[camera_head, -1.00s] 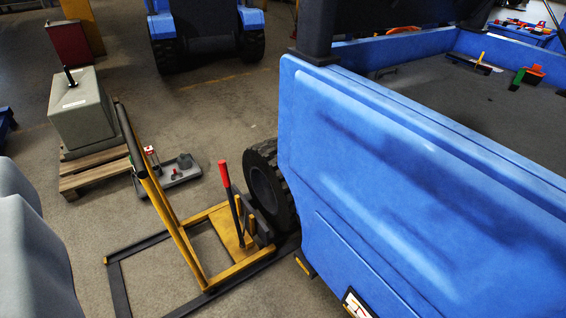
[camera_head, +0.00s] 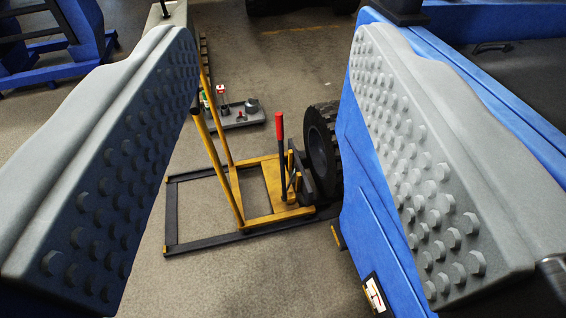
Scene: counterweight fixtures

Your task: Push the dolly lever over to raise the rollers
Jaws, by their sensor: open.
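The dolly (camera_head: 260,222) is a yellow and black floor frame with a tall yellow handle, standing at the wheel of the blue vehicle. Its lever (camera_head: 281,155) has a red grip on a dark rod and stands nearly upright beside the black tyre. My gripper (camera_head: 275,100) is open, with one grey studded jaw at the left and the other at the right. The lever shows between the jaws, beyond them and lower, untouched. The left jaw hides part of the handle's surroundings. The rollers cannot be made out.
The blue vehicle (camera_head: 372,240) fills the right side, partly behind the right jaw. Its tyre (camera_head: 321,150) stands against the dolly. A grey tray (camera_head: 240,122) with small items lies on the floor behind the dolly. A blue frame (camera_head: 50,45) stands at the far left. Floor in front is clear.

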